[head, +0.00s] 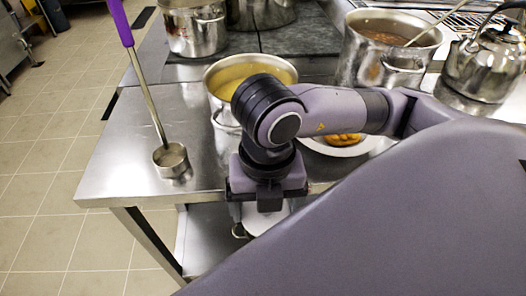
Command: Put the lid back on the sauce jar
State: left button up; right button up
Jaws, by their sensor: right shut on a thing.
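My right gripper (269,204) points down over the front edge of the steel table (130,158), in front of a pot of yellow soup (225,78). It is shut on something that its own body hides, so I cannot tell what. A pale rounded thing (262,219) with a metal part beside it shows just below the gripper. I cannot tell whether it is held or sits lower down. I cannot make out the sauce jar or its lid. My left gripper is not in view.
A ladle (172,158) with a purple handle stands steeply tilted at the table's left. A white plate with food (343,143) lies behind my right arm. A pot of brown soup (362,65), a kettle (484,68) and a steel pot (194,32) stand at the back. Floor is free at left.

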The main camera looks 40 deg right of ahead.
jog(key=shift+s+a, duration=0.5)
jog(key=shift+s, duration=0.3)
